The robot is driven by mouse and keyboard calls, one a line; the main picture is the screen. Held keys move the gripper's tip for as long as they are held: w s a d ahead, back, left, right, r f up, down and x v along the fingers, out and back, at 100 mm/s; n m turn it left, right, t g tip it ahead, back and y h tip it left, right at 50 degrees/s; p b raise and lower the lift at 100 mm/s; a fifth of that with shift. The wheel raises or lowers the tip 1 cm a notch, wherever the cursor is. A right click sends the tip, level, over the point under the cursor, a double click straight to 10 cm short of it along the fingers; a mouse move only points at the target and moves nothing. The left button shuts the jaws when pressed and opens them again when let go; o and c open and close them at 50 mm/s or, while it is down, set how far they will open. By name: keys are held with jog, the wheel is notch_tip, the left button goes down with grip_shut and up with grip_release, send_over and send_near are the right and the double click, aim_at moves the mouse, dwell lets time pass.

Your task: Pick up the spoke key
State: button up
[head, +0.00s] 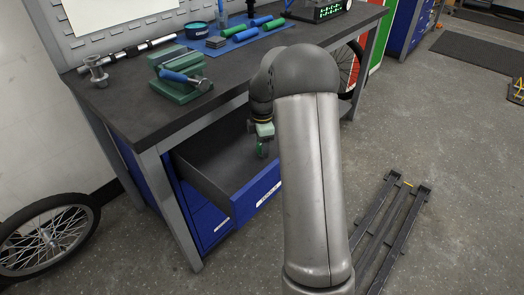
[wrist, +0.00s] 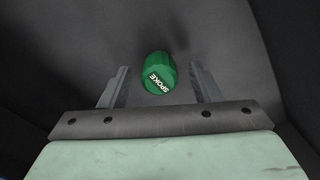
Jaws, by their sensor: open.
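The spoke key (wrist: 158,74) is a green ribbed piece with the white word SPOKE on it. In the wrist view it lies on the dark drawer floor, in the gap ahead of and between my gripper's two fingers. My gripper (wrist: 160,88) is open, with one finger to each side of the key; I cannot tell whether either touches it. In the head view my gripper (head: 262,150) is down in the open blue drawer (head: 258,194) under the workbench. A green bit shows at its tip there, but it is too small to tell apart.
The drawer walls rise around my gripper. The dark workbench top (head: 135,108) lies above, with a green vise (head: 178,85) and several blue and green tools on a blue mat (head: 215,45). A metal stand (head: 392,230) lies on the floor at right.

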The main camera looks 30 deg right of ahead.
jog(key=shift+f, duration=0.55)
jog(key=shift+r, duration=0.1)
jog(key=c, duration=1.1)
